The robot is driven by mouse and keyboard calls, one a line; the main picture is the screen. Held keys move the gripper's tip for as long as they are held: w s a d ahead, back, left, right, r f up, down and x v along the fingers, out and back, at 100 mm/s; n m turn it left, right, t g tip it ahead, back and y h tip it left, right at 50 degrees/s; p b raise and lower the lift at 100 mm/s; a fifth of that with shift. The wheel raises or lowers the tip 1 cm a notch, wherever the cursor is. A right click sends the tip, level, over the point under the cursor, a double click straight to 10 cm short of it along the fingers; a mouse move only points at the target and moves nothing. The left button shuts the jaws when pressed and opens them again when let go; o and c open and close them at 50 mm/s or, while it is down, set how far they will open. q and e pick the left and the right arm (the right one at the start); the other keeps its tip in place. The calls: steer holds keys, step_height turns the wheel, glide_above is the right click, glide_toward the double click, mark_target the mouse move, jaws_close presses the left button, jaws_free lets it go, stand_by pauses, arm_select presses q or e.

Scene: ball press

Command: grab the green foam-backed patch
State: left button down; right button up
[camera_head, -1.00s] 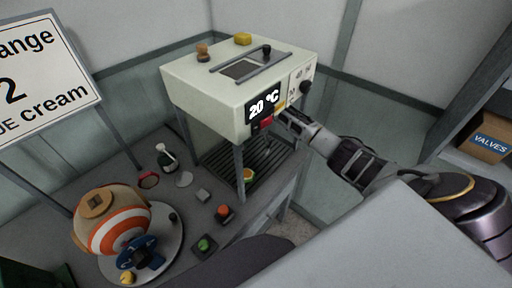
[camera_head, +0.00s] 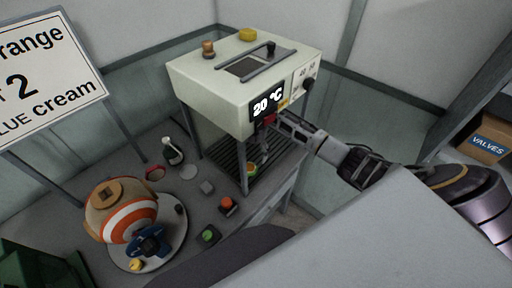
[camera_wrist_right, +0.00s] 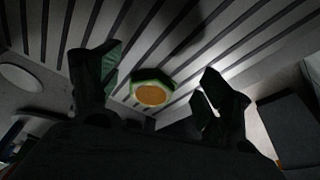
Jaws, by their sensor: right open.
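The green foam-backed patch (camera_head: 252,169) lies on the slatted grey rack under the cream press (camera_head: 215,88), near the rack's front edge. In the right wrist view the patch (camera_wrist_right: 151,93) shows a green many-sided rim and an orange-yellow middle. My right gripper (camera_head: 263,153) reaches in from the right, in front of the press, close beside the patch. In the right wrist view its two dark fingers (camera_wrist_right: 158,72) are spread apart with the patch seen between them, and nothing is held. My left gripper is not in view.
The press legs and body stand close around my right gripper. On the grey table are an orange button (camera_head: 227,203), a green button (camera_head: 208,235), a small bottle (camera_head: 172,151) and an orange-striped ball (camera_head: 130,222) on a round plate. A sign (camera_head: 50,80) stands at left.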

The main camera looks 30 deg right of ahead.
mark_target(250, 168)
steer(key=s+a+p, duration=0.1)
steer(key=s+a, duration=0.2)
steer(key=shift+a+r, duration=0.1)
steer(key=shift+a, duration=0.2)
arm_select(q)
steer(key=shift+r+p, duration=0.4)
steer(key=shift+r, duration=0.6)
arm_select(e)
steer(key=shift+s+f, duration=0.1)
steer(key=shift+f, duration=0.6)
steer(key=c, duration=1.1)
steer(key=shift+o, duration=0.2)
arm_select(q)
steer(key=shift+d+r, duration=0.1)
arm_select(e)
steer(key=shift+s, duration=0.15)
